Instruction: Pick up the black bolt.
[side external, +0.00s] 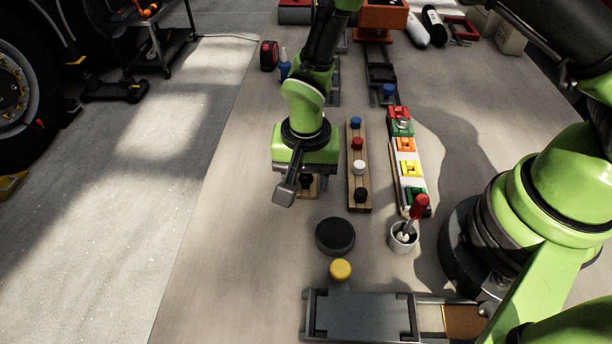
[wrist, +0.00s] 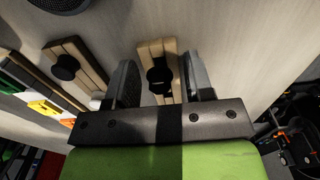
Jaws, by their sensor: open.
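A black bolt (wrist: 158,76) stands in a short wooden block (wrist: 146,54), seen between my gripper's fingers in the wrist view. My gripper (wrist: 160,66) is open, with one finger on each side of the bolt and block in that picture. I cannot tell how far above the bolt the fingertips are. In the side view my gripper (side external: 296,186) hides most of the block, and only its end (side external: 312,192) shows. Another black bolt (side external: 361,195) stands at the near end of a long wooden rack (side external: 352,182); it also shows in the wrist view (wrist: 64,66).
The long rack also holds blue, red and white bolts. Right of it is a tray of coloured parts (side external: 420,185). Nearer are a black round pad (side external: 335,236), a cup with a red screwdriver (side external: 402,238) and a yellow knob (side external: 341,269). The table left of my gripper is clear.

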